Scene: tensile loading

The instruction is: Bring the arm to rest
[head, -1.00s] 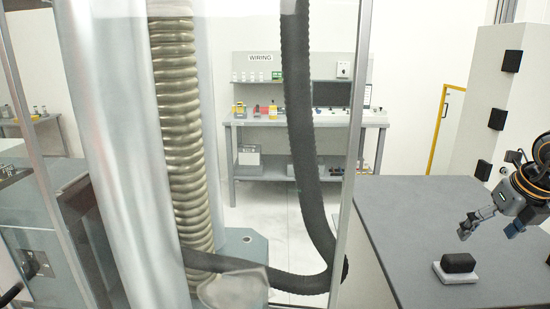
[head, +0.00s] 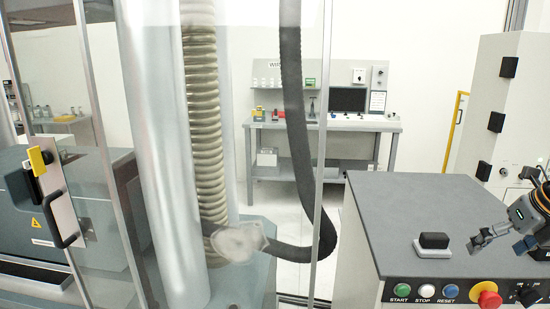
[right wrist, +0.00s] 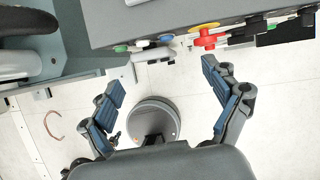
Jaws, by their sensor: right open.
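My right gripper (head: 497,246) is at the right edge of the head view, above the grey top of the control cabinet (head: 385,210). Its two fingers are apart with nothing between them. In the right wrist view the open fingers of my right gripper (right wrist: 164,80) stand wide apart over the floor, with the cabinet's front and buttons beyond them. A black block on a white pad (head: 433,241) lies on the cabinet top, left of the gripper and apart from it. My left gripper is not in view.
A panel with START, STOP and RESET buttons (head: 426,291) and a red emergency knob (head: 487,294) fronts the cabinet. A clear-panelled enclosure with a handled door (head: 62,205) fills the left. A wiring bench (head: 320,124) stands behind.

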